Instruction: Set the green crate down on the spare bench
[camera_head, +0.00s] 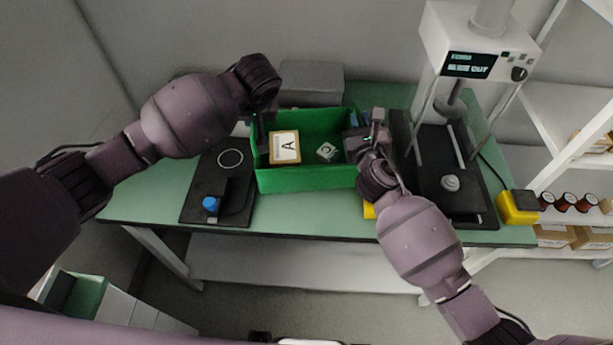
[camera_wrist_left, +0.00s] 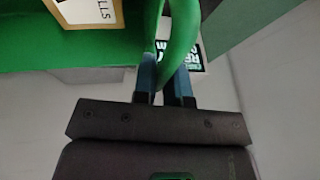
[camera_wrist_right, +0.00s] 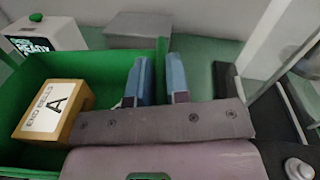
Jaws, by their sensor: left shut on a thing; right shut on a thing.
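The green crate (camera_head: 310,178) is over the green-topped bench (camera_head: 140,200), between a black plate and a test stand. I cannot tell whether its base touches the bench top. It holds a box marked A (camera_head: 285,146) and a small white piece (camera_head: 326,151). My left gripper (camera_head: 262,128) is shut on the crate's left side; the left wrist view shows a green handle (camera_wrist_left: 172,50) between its fingers. My right gripper (camera_head: 362,142) is shut on the right side, its fingers (camera_wrist_right: 157,80) astride the wall. Which bench is the spare one cannot be told.
The black plate (camera_head: 190,207) with a blue knob lies left. The test stand (camera_head: 480,200) with a display head (camera_head: 480,45) stands right. A grey box (camera_head: 312,80) is behind the crate. A yellow-and-black block (camera_head: 518,208) and shelves with spools (camera_head: 565,203) are far right.

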